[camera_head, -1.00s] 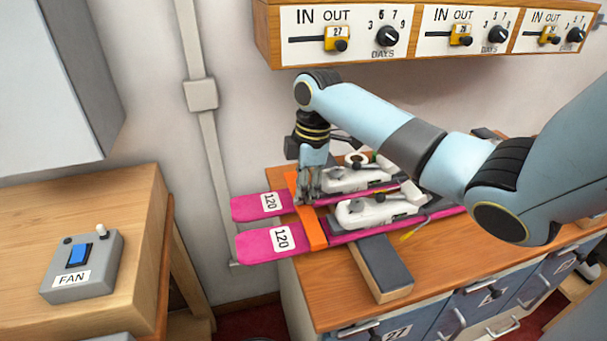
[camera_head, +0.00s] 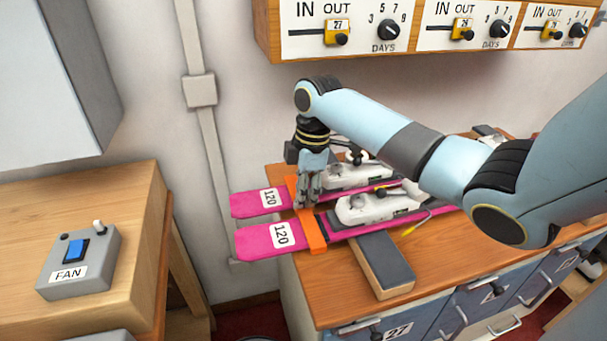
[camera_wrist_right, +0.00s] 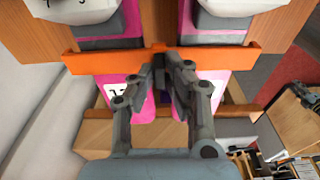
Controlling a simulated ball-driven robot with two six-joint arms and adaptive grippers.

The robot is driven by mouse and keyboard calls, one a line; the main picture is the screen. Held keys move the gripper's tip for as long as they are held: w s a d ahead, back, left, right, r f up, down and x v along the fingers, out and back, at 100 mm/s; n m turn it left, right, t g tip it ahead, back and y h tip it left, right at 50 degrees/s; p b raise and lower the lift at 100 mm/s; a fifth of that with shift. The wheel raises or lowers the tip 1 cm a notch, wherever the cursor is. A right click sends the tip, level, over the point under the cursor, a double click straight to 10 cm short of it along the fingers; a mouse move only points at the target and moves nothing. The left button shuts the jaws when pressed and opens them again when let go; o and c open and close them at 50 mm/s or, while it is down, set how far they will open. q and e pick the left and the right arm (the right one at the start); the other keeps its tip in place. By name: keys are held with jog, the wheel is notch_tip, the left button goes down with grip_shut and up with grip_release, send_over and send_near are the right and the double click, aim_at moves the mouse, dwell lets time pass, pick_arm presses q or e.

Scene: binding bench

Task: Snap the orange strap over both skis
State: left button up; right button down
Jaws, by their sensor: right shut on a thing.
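Two pink skis with 120 labels lie side by side on the wooden bench: the near ski (camera_head: 262,241) and the far ski (camera_head: 247,205). The orange strap (camera_head: 314,235) lies across both, between the labels and the white bindings. In the right wrist view, the strap (camera_wrist_right: 110,60) spans both skis, with its ends past their outer edges. My right gripper (camera_head: 308,204) points down over the strap's middle and is shut on it. Its fingertips (camera_wrist_right: 173,62) meet at the strap between the skis and hide part of it. My left gripper is not in view.
A dark-topped block (camera_head: 385,265) lies under the skis and juts toward the front. A yellow-handled tool (camera_head: 412,229) lies beside the near ski. A dial panel (camera_head: 420,30) hangs above. A FAN switch box (camera_head: 78,262) sits on the left cabinet.

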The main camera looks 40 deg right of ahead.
jog(key=c, duration=0.8)
grip_release()
notch_tip(320, 180, up, 6)
jog(key=p, duration=0.6)
jog(key=shift+f, duration=0.25)
jog(key=shift+r+p, duration=0.8)
jog(key=shift+r, duration=0.25)
notch_tip(320, 180, up, 2)
jog(key=shift+r, duration=0.2)
jog(key=shift+s, duration=0.1)
